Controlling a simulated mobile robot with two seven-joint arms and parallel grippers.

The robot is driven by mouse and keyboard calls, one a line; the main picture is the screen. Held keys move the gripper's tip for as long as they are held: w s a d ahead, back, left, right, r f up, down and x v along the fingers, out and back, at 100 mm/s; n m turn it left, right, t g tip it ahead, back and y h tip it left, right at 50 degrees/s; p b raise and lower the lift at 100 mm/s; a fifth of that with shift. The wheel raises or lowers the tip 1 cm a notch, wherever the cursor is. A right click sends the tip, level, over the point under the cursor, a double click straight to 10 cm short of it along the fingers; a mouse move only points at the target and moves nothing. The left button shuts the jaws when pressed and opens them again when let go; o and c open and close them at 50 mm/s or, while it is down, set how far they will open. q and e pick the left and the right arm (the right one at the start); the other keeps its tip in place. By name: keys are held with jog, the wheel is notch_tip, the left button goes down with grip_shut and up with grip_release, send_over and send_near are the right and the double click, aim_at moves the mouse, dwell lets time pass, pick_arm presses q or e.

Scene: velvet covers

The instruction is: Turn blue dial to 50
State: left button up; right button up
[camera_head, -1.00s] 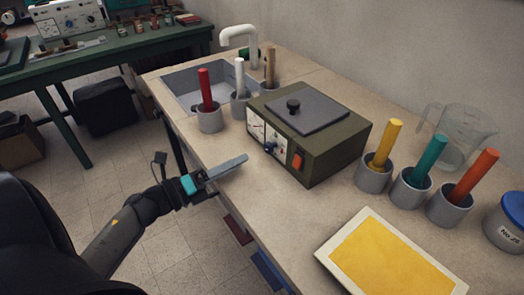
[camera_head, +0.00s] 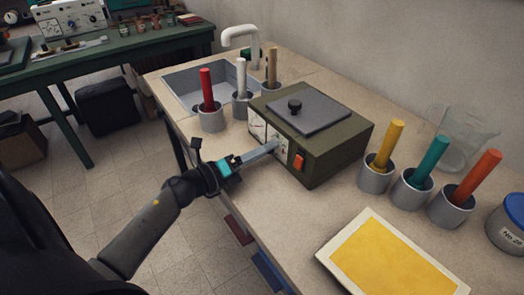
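An olive-green box (camera_head: 330,156) stands on the bench, with a dark plate and black knob on top. Its front panel (camera_head: 257,129) is white with gauge markings and carries an orange switch (camera_head: 298,162). The blue dial is hidden behind my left gripper's fingers. My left gripper (camera_head: 272,147) reaches in from the left, its fingertips at the lower middle of the front panel. I cannot tell whether the fingers are around the dial or touching it, nor how far they are apart. My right gripper is out of view.
Grey cups with a red rod (camera_head: 207,88), a white rod and a tan rod stand by the sink (camera_head: 183,80). More cups with coloured rods stand right of the box, near a clear jug (camera_head: 468,130). A yellow framed panel (camera_head: 390,262) lies in front.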

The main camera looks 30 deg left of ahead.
pick_arm(q)
grip_shut()
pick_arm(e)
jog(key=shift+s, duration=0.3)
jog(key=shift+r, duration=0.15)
